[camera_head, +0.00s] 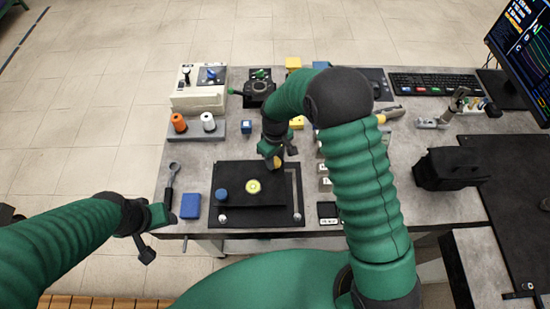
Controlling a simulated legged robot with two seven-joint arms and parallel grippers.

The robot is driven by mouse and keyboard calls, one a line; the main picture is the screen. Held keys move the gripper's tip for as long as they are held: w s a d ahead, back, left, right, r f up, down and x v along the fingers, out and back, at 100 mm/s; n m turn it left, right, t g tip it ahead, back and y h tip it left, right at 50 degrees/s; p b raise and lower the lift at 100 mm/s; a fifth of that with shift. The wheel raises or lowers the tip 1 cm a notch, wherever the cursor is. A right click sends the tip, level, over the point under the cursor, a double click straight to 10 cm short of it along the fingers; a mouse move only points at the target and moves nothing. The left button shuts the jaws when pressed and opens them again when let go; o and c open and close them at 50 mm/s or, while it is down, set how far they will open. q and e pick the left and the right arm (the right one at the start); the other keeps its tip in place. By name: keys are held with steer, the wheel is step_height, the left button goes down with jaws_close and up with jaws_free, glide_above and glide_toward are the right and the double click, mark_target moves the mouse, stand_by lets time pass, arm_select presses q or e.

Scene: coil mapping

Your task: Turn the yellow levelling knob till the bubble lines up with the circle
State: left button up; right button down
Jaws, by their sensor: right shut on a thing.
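A black levelling plate (238,167) lies on the front of the grey table. A round yellow-green bubble level (253,186) sits near its middle; the bubble is too small to place against the circle. A blue knob (222,194) stands at the plate's left. The yellow knob (278,161) is at the plate's back right corner, partly hidden by my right gripper (273,157), which reaches down from above and is shut on it. My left gripper (166,215) hangs by the table's front left edge, away from the plate; its jaw opening is unclear.
A wrench (171,185) and a blue block (191,206) lie left of the plate. Orange (179,122) and white (208,121) spools stand behind them. A black box (448,168), keyboard (432,83) and monitor (528,50) are at the right. My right arm hides the table's middle.

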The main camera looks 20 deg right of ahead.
mark_target(276, 160)
steer(key=shift+s+f, duration=0.1)
steer(key=shift+f, duration=0.05)
steer(key=c, duration=1.4)
jaws_free()
steer(key=o, duration=0.4)
steer(key=shift+w, duration=0.2)
steer(key=shift+o, duration=0.2)
step_height(276, 160, up, 17)
steer(key=b, duration=0.1)
steer(key=shift+w+f, duration=0.15)
steer(key=shift+d, duration=0.15)
